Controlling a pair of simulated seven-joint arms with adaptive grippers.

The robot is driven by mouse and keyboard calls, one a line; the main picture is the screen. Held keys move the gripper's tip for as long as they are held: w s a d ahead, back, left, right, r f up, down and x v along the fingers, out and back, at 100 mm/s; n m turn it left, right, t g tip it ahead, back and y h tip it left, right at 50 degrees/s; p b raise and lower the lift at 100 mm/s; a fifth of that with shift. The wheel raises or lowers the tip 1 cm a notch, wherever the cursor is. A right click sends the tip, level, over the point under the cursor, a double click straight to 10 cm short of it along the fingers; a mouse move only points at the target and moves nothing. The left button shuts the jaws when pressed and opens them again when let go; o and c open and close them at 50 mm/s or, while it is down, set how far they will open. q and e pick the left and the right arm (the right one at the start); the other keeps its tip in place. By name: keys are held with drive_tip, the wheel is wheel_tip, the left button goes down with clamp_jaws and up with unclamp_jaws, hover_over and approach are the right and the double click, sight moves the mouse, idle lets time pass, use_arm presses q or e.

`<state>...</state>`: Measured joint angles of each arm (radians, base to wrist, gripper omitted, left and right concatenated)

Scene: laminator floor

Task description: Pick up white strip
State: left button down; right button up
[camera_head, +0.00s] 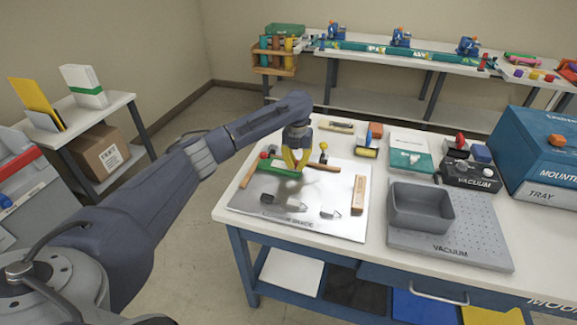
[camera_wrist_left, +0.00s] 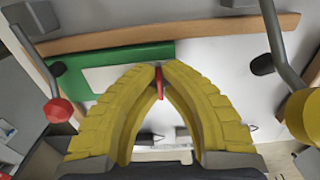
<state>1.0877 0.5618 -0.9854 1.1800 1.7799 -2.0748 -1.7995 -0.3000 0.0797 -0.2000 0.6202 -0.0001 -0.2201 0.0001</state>
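My left gripper (camera_head: 291,168) has yellow fingers and is low over the shiny metal plate (camera_head: 335,222) on the workbench. In the left wrist view its fingertips (camera_wrist_left: 159,68) come together on a small thin red piece (camera_wrist_left: 160,84). A green piece (camera_wrist_left: 70,72) lies behind the fingers, with a flat white strip-like panel (camera_wrist_left: 108,80) on it, partly covered by the left finger. I cannot tell whether the red piece is joined to the white panel or the green piece. My right gripper is in neither view.
A red-knobbed lever (camera_wrist_left: 58,110) and a yellow-knobbed lever (camera_wrist_left: 303,115) flank the fingers. Wooden bars (camera_head: 359,195) edge the plate. A grey bin (camera_head: 420,207) stands on the perforated vacuum board (camera_head: 480,240) to the right. A blue box (camera_head: 550,150) is farther right.

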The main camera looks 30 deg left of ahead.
use_arm(q)
drive_tip(key=shift+r, duration=0.15)
idle(0.3)
wheel_tip(320, 180, up, 21)
idle(0.7)
